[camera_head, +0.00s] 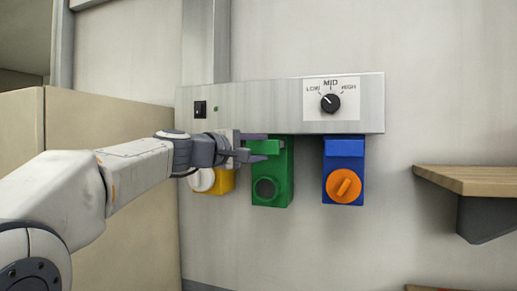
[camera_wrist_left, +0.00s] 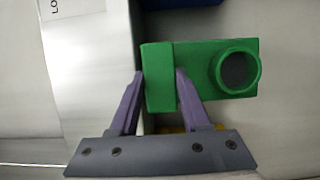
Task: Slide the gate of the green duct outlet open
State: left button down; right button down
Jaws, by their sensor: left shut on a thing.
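The green duct outlet (camera_head: 284,190) hangs under a grey wall panel. Its round dark mouth (camera_head: 265,189) faces out and shows uncovered. A green gate block (camera_head: 266,147) sits across the upper part of the outlet, above the mouth. My left gripper (camera_head: 258,147) reaches in from the left and is shut on this block, one purple finger above it and one below. In the left wrist view the picture is turned: the gate block (camera_wrist_left: 158,88) stands between the two fingers, and the round mouth (camera_wrist_left: 237,71) is clear to the right. My right gripper is not in view.
A yellow outlet with a white knob (camera_head: 201,180) is partly behind my left gripper. A blue outlet with an orange knob (camera_head: 343,187) hangs to the right. A wooden shelf (camera_head: 470,180) stands at right.

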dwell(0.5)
pick_arm(q)
jog(key=s+a+b, duration=0.1)
jog(key=s+b, duration=0.3)
jog(key=s, duration=0.1)
jog(key=shift+s+a, duration=0.4)
jog(key=shift+f, duration=0.1)
jog(key=c, duration=0.7)
grip_release()
jog(key=o, duration=0.3)
jog(key=shift+s+a, duration=0.1)
jog(key=shift+s, duration=0.1)
jog(key=shift+o, duration=0.2)
jog(key=shift+w, duration=0.1)
